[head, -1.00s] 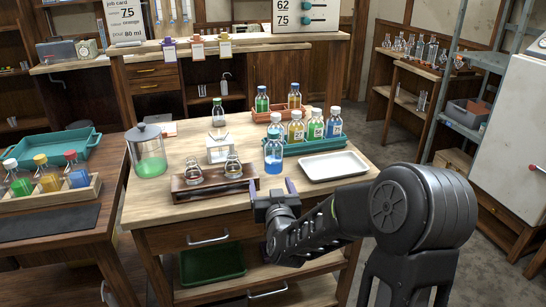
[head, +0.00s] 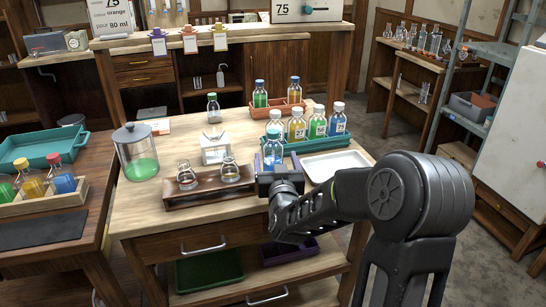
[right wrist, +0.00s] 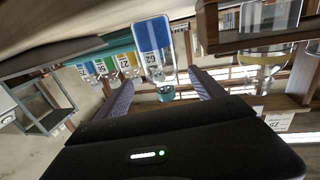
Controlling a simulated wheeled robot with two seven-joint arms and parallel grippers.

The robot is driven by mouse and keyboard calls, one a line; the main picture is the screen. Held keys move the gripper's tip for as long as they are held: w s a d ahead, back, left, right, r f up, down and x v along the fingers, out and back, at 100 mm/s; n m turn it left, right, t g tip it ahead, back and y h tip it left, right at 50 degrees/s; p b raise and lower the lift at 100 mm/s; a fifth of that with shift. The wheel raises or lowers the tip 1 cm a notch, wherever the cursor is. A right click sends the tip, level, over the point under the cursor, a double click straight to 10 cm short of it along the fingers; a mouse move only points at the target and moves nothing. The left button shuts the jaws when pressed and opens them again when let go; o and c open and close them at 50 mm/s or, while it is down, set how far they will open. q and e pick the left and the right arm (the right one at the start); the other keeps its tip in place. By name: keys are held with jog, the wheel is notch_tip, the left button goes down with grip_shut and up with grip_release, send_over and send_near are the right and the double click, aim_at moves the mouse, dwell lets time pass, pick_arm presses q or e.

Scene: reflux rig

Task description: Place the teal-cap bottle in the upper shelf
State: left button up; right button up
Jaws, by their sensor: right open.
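The teal-cap bottle (head: 272,152), clear with blue liquid, stands upright near the front of the wooden table, between the wooden rack and the white tray. My right gripper (head: 279,180) is open just in front of it and hides its lower part in the head view. In the right wrist view, which is upside down, the bottle (right wrist: 153,48) appears between the two spread fingers, its teal cap (right wrist: 165,93) low in the picture. I cannot tell how deep it sits between them. My left gripper is out of view. Which shelf is the upper one is unclear.
A teal rack (head: 335,142) of several bottles stands close behind. A white tray (head: 336,165) lies to the right, a wooden rack (head: 190,198) with two flasks to the left. Shelves under the tabletop hold a green tray (head: 210,270) and a purple tray (head: 290,250).

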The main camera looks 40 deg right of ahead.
aim_at(274, 154)
jog(key=shift+w+d, duration=0.25)
jog(key=shift+w, duration=0.15)
jog(key=x, duration=0.5)
jog(key=shift+w+p, duration=0.15)
jog(key=shift+p, duration=0.2)
jog(key=shift+c, duration=0.5)
jog(key=shift+r, duration=0.1)
grip_shut()
dwell(0.3)
